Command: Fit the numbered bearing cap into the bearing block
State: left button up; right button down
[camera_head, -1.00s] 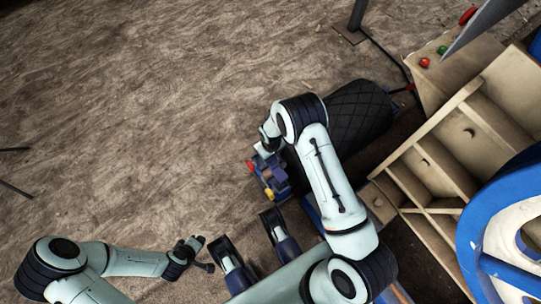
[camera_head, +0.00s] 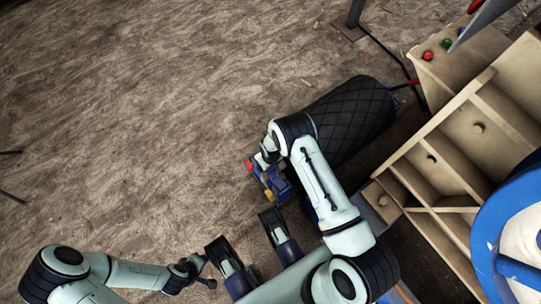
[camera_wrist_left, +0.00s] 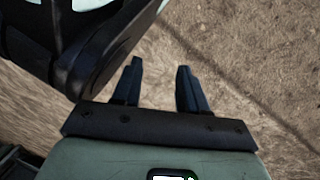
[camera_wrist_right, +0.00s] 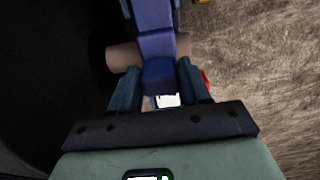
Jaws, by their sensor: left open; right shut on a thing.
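In the right wrist view, my right gripper (camera_wrist_right: 160,95) is shut on a blue block-like piece (camera_wrist_right: 156,72), seemingly the bearing cap; no number is readable on it. A tan cylinder (camera_wrist_right: 122,57) lies crosswise behind it. In the head view my right gripper (camera_head: 267,160) is partly hidden by its own arm, beside a blue piece with red and yellow parts (camera_head: 278,186). I cannot tell the bearing block apart. My left gripper (camera_head: 206,276) is low in the head view, away from these things. Its fingers (camera_wrist_left: 160,85) are apart and empty over bare ground in the left wrist view.
A black quilted cylinder (camera_head: 350,115) lies right beside my right arm. A beige compartmented frame (camera_head: 445,170) and a large blue-rimmed wheel (camera_head: 500,225) stand at the right. A beige box with red and green buttons (camera_head: 465,55) is behind.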

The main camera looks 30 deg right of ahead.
jog(key=shift+f, duration=0.1)
jog(key=c, duration=0.5)
grip_release()
